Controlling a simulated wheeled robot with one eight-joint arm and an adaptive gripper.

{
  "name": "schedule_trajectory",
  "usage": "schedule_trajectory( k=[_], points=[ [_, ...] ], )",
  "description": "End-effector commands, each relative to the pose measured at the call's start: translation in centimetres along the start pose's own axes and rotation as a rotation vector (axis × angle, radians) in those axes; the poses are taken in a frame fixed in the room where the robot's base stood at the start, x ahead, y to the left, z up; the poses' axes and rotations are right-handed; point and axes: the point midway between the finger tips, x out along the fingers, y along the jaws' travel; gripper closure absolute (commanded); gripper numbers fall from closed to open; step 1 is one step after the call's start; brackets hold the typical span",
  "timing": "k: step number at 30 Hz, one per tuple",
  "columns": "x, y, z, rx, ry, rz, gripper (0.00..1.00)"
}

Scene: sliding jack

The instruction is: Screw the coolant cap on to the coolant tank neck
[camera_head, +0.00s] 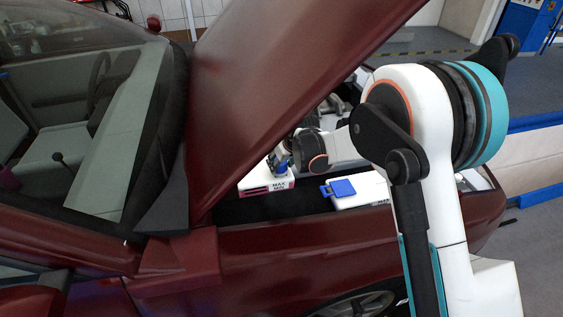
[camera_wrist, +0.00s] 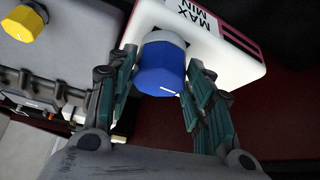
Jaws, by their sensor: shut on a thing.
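The blue coolant cap (camera_wrist: 160,72) sits between the two teal-padded fingers of my gripper (camera_wrist: 161,68), in the middle of the wrist view. My gripper is shut on the cap. The cap is at the white neck (camera_wrist: 166,37) of the coolant tank (camera_wrist: 228,47), a white tank with MAX and MIN marks and a pink band. I cannot tell how far the cap is down on the neck.
The raised dark red hood (camera_head: 285,70) slopes close over my arm. Another white container with a blue flat lid (camera_head: 338,188) stands right of the tank. A yellow cap (camera_wrist: 27,23) on a grey part shows in the wrist view. The red fender (camera_head: 300,243) borders the bay in front.

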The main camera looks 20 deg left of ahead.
Motion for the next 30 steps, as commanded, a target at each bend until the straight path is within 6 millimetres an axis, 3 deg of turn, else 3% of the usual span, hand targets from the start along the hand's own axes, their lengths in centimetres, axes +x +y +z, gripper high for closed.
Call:
schedule_trajectory(
  k=[6, 12, 13, 16, 26, 30],
  points=[
    [0.08, -0.10, 0.22, 0.159, -0.005, 0.091, 0.86],
    [0.07, 0.01, 0.22, 0.176, -0.004, 0.100, 0.86],
    [0.08, 0.01, 0.22, 0.176, -0.004, 0.100, 0.51],
    [0.07, -0.01, 0.21, 0.176, -0.004, 0.099, 0.30],
    [0.06, -0.06, 0.13, 0.169, -0.003, 0.093, 0.30],
    [0.04, 0.15, 0.14, 0.069, -0.003, 0.035, 0.30]
  ],
)
